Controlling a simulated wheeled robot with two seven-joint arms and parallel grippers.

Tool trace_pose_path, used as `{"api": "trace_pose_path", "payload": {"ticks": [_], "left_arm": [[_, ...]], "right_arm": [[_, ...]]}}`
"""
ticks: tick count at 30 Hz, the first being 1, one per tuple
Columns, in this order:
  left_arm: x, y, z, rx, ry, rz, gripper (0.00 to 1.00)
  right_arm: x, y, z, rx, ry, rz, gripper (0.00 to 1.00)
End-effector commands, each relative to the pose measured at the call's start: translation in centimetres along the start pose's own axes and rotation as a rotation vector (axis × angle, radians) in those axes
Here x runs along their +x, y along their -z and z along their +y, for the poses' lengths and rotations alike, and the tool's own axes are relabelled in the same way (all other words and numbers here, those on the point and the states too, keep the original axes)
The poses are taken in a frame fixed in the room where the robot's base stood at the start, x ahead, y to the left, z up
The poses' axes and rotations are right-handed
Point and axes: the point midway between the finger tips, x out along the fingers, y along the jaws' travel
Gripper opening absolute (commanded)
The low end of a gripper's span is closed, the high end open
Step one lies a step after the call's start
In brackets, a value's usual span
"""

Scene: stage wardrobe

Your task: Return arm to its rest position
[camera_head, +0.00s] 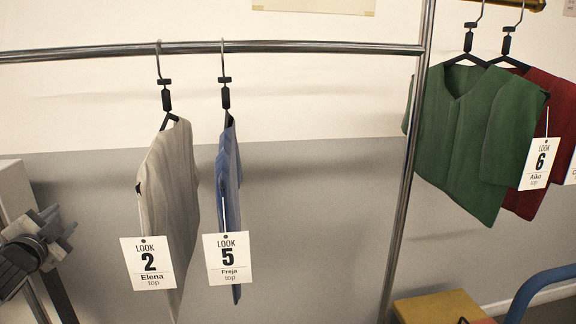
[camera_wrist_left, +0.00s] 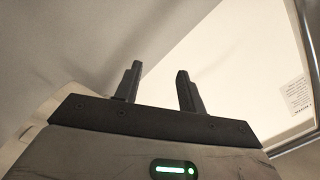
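My left gripper (camera_head: 58,230) is at the left edge of the head view, left of the hanging clothes and apart from them. In the left wrist view, its two dark fingers (camera_wrist_left: 159,72) stand apart with nothing between them. A grey-beige top (camera_head: 172,190) with a "Look 2 Elena" tag (camera_head: 149,263) hangs from the chrome rail (camera_head: 310,47). My right gripper is out of view.
A chrome upright (camera_head: 403,190) ends the rail. Beyond it hang a green top (camera_head: 455,130) tagged "Look 6 Aiko" (camera_head: 540,163) and a dark red top (camera_head: 560,110). A yellow box (camera_head: 440,307) and blue tube (camera_head: 535,288) are at lower right. The rail right of the blue top is bare.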

Motion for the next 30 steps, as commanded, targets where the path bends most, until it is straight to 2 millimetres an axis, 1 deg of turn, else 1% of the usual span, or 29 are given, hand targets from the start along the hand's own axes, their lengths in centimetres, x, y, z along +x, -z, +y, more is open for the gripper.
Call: {"api": "trace_pose_path", "payload": {"ticks": [1, 2, 3, 6, 8, 9, 11, 12, 14, 15, 17, 18, 20, 21, 22, 23, 24, 25, 27, 30], "left_arm": [[-0.1, -1.4, 0.6, -0.122, -0.028, -0.076, 0.4], [-0.2, -2.3, 1.1, -0.199, -0.045, -0.125, 0.4], [-0.5, -3.1, 2.2, -0.28, -0.07, -0.175, 0.4], [-1.9, -2.1, 7.2, -0.28, -0.145, -0.151, 0.4], [-2.9, -1.6, 9.9, -0.293, -0.187, -0.145, 0.4], [-3.6, -1.3, 11.8, -0.305, -0.217, -0.142, 0.4], [-5.1, -0.8, 14.7, -0.324, -0.265, -0.137, 0.4], [-6.2, -0.3, 16.8, -0.34, -0.3, -0.134, 0.4], [-8.2, 0.5, 20.1, -0.369, -0.356, -0.13, 0.4], [-9.9, 1.1, 22.4, -0.393, -0.396, -0.129, 0.4], [-12.7, 2.1, 25.8, -0.435, -0.459, -0.128, 0.4], [-14.8, 2.9, 27.9, -0.468, -0.501, -0.128, 0.4], [-18.2, 4.3, 30.8, -0.522, -0.562, -0.131, 0.4], [-20.5, 5.3, 32.5, -0.563, -0.601, -0.135, 0.4], [-22.2, 6.1, 33.6, -0.596, -0.627, -0.138, 0.4], [-24.0, 6.9, 34.6, -0.629, -0.653, -0.143, 0.4], [-26.2, 8.0, 35.6, -0.674, -0.684, -0.15, 0.4], [-27.8, 8.7, 36.2, -0.708, -0.704, -0.157, 0.4], [-31.1, 10.4, 37.2, -0.785, -0.741, -0.174, 0.4], [-34.7, 12.4, 37.7, -0.88, -0.773, -0.199, 0.4]], "right_arm": [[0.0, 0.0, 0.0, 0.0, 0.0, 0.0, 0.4], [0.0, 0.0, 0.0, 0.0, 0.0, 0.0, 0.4], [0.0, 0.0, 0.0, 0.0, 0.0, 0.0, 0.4], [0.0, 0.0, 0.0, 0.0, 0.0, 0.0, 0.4], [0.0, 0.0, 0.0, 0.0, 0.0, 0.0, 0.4], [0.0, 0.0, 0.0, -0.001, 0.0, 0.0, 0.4], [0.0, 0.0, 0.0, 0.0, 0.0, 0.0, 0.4], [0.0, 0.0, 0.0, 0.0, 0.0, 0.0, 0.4], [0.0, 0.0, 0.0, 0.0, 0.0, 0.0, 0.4], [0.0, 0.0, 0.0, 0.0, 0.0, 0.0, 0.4], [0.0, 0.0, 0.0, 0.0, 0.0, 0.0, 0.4], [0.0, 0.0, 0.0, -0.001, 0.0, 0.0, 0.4], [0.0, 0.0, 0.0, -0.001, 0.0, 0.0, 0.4], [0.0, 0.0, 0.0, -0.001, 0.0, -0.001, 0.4], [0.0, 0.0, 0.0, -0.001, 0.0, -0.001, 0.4], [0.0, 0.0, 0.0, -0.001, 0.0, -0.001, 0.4], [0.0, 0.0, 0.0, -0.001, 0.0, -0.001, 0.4], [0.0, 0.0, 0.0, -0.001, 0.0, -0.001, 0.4], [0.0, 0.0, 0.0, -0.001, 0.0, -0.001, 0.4], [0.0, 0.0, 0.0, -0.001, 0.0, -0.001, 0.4]]}}
